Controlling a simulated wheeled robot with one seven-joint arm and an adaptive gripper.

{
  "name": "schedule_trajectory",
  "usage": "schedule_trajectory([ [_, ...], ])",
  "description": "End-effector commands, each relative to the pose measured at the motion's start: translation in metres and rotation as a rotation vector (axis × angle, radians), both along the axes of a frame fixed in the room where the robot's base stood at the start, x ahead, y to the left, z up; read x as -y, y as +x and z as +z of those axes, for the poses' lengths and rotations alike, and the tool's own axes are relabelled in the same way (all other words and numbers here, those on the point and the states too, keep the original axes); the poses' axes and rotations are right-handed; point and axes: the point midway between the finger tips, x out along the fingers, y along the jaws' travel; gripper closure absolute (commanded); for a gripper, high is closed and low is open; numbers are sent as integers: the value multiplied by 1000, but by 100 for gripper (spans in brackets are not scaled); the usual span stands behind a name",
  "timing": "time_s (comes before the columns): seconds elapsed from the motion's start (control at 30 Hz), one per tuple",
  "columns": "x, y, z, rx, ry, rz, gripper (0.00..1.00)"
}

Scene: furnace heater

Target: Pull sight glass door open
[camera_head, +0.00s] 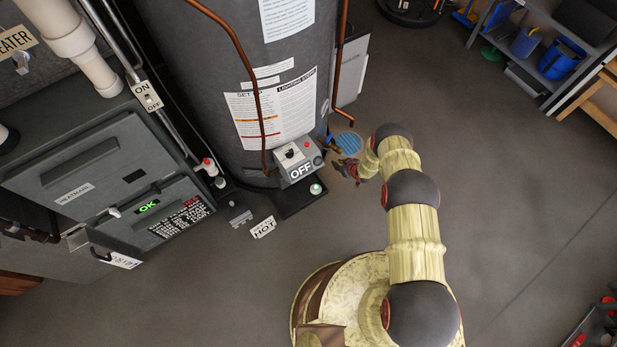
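I cannot clearly make out the sight glass door. At the foot of the large grey water heater tank (225,60), a small grey plate (238,214) and a white label reading "HOT" (263,228) show from above. I cannot tell whether either belongs to the door. A grey control box (299,162) marked "OFF" sits low on the tank's front. My gripper (346,169) is small and dark at the end of my arm, right of the control box. It appears apart from the box and the plates. Its fingers are too small to read.
The furnace (110,185), with a green "OK" display (147,206), stands at the left. A copper pipe (262,110) runs down the tank's front. The floor (530,210) at the right is mostly clear.

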Motion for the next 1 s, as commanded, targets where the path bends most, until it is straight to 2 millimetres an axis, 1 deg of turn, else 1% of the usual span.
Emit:
schedule_trajectory([
  [0.03,-14,-10,-21,44,44,33,83],
  [0.1,-34,-21,-36,114,110,80,83],
  [0.2,-59,-38,-48,202,197,138,83],
  [0.3,-77,-57,-54,265,267,182,83],
  [0.4,-89,-71,-57,305,317,210,83],
  [0.5,-95,-77,-57,327,342,225,83],
  [0.63,-104,-72,-61,333,350,231,83],
  [0.9,-131,-46,-79,331,348,232,83],
  [1.0,-139,-38,-84,331,349,228,83],
])
